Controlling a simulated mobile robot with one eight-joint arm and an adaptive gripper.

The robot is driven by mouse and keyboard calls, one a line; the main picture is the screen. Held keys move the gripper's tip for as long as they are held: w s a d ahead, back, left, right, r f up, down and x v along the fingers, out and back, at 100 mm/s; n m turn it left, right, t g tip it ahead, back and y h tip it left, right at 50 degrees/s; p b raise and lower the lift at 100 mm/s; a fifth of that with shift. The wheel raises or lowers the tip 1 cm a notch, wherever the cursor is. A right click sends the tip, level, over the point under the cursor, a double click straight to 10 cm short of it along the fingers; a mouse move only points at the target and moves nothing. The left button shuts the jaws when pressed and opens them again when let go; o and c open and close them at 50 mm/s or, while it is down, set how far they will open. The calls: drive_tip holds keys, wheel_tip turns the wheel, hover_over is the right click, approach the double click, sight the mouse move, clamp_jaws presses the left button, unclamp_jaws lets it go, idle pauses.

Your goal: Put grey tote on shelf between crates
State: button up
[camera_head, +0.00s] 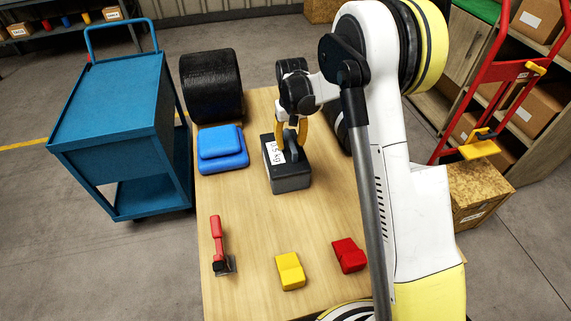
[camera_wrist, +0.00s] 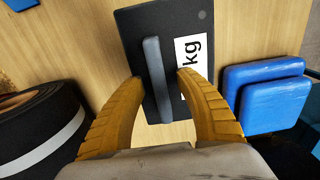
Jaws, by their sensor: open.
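The grey tote (camera_head: 291,178) is a dark grey box with a raised bar handle and a white label reading "kg". It sits upright on the wooden table. In the wrist view the tote (camera_wrist: 140,25) shows from above, with its handle (camera_wrist: 157,80) between my yellow fingers. My gripper (camera_head: 291,132) is over the tote, pointing down. It is open (camera_wrist: 160,77), its fingertips on either side of the handle with gaps showing. A shelf (camera_head: 506,88) with brown boxes stands at the right; which gap lies between crates cannot be told.
On the table (camera_head: 235,290) are blue blocks (camera_head: 222,150), a black roll (camera_head: 211,87), a red-handled tool (camera_head: 217,240), a yellow block (camera_head: 290,271) and a red block (camera_head: 348,255). A blue cart (camera_head: 110,105) stands left. A red hand truck (camera_head: 482,75) stands before the right shelf.

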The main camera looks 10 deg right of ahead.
drive_tip(key=shift+r, duration=0.1)
clamp_jaws()
drive_tip(key=shift+r, duration=0.15)
